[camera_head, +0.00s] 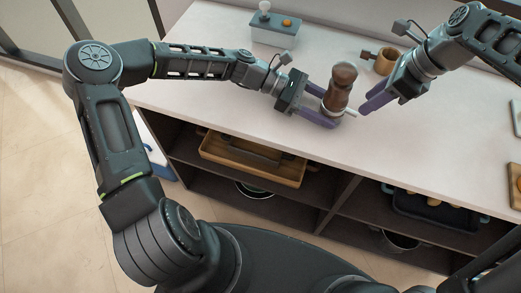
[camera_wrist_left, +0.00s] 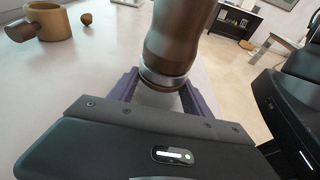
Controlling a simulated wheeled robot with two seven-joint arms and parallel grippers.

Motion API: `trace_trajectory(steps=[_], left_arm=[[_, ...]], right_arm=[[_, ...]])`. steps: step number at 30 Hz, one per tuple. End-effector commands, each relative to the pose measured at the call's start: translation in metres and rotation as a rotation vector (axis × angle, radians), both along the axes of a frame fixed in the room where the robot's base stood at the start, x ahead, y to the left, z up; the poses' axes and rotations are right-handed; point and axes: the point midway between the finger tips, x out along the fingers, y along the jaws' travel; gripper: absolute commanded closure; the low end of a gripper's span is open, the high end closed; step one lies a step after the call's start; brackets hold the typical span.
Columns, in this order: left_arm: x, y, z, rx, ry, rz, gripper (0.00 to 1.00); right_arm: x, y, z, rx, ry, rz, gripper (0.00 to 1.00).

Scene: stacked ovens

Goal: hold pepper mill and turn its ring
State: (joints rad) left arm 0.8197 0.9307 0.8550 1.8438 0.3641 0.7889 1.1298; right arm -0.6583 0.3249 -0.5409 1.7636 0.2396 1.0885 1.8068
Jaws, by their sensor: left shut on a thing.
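The pepper mill (camera_head: 340,88), dark brown with a rounded top, stands upright on the pale counter. My left gripper (camera_head: 324,112) is shut on its lower part, with purple fingers on both sides. In the left wrist view the mill (camera_wrist_left: 178,40) rises between the fingers (camera_wrist_left: 165,95). A metallic ring (camera_wrist_left: 165,79) circles it low down, above a paler base. A small light piece (camera_head: 350,112) sticks out to the right at the mill's base. My right gripper (camera_head: 367,101) is just right of the mill, apart from it, its purple fingers open and empty.
A wooden mug (camera_head: 386,62) with a dark handle stands behind my right gripper. A grey-blue box (camera_head: 275,30) with a white knob sits at the back left. Shelves below hold a wooden tray (camera_head: 285,176) and a dark pan (camera_head: 430,208). The counter's front is clear.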

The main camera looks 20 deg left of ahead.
Motion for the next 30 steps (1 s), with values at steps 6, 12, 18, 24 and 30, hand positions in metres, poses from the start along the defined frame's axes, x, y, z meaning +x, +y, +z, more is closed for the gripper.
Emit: trace_trajectory(steps=[6,12,18,24,30], left_arm=[[0.0,0.0,0.0,0.0,0.0,0.001,0.66],[0.0,0.0,0.0,0.0,0.0,0.001,0.66],[0.0,0.0,0.0,0.0,0.0,0.001,0.66],[0.0,0.0,0.0,0.001,0.0,0.001,0.66],[0.0,0.0,0.0,0.0,0.0,0.001,0.66]], right_arm=[[0.0,-0.019,0.045,0.001,-0.004,0.001,0.65],[-0.009,-0.019,0.064,-0.041,-0.027,0.143,0.65],[-0.03,0.011,0.044,-0.133,-0.112,0.583,0.65],[-0.055,0.042,0.028,-0.113,-0.138,0.825,0.65],[-0.083,0.072,0.015,-0.051,-0.146,0.982,0.65]])
